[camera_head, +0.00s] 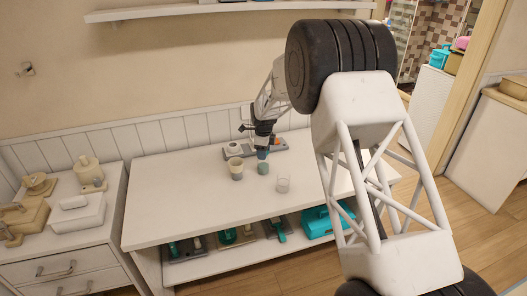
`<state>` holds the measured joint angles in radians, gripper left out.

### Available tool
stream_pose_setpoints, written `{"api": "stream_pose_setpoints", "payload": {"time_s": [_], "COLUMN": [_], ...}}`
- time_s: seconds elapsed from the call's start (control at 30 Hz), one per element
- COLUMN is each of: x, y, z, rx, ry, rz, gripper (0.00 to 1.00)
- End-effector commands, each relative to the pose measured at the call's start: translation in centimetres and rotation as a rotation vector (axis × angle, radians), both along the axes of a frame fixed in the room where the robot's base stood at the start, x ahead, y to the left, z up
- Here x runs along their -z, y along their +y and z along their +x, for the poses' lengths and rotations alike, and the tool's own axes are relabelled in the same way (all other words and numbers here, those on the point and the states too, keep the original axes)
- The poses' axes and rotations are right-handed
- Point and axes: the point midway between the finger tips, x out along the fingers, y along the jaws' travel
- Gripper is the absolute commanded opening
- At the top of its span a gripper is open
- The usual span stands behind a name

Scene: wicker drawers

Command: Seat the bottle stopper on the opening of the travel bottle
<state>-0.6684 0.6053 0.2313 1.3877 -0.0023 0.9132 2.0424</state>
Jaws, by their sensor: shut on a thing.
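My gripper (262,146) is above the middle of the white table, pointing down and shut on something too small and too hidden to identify. A small teal object (262,155) shows directly under its fingertips. I cannot tell whether it is held or stands on the table. Just in front of it stands a grey-green cup-like vessel (263,168). To the left is a cream and grey-green vessel (236,170). At this size I cannot tell which of these is the travel bottle, and I cannot make out the stopper.
A clear glass (283,185) stands front right of the vessels. A grey tray (275,150) with a white round item lies behind. The left and front of the white table (180,190) are clear. A drawer unit (60,250) with wicker-coloured items stands left.

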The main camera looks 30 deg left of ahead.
Motion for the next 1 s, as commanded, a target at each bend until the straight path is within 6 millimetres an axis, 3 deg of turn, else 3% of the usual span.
{"api": "stream_pose_setpoints", "payload": {"time_s": [0.53,0.57,0.73,1.0], "x": [0.99,0.97,0.96,0.94], "y": [-0.01,-0.01,-0.01,-0.01], "z": [-0.01,-0.01,-0.01,-0.01], "rx": [0.0,0.0,0.0,0.0], "ry": [0.0,0.0,0.0,0.0], "rz": [0.0,0.0,0.0,0.0], "gripper": [0.27,0.53,0.79,0.79]}}
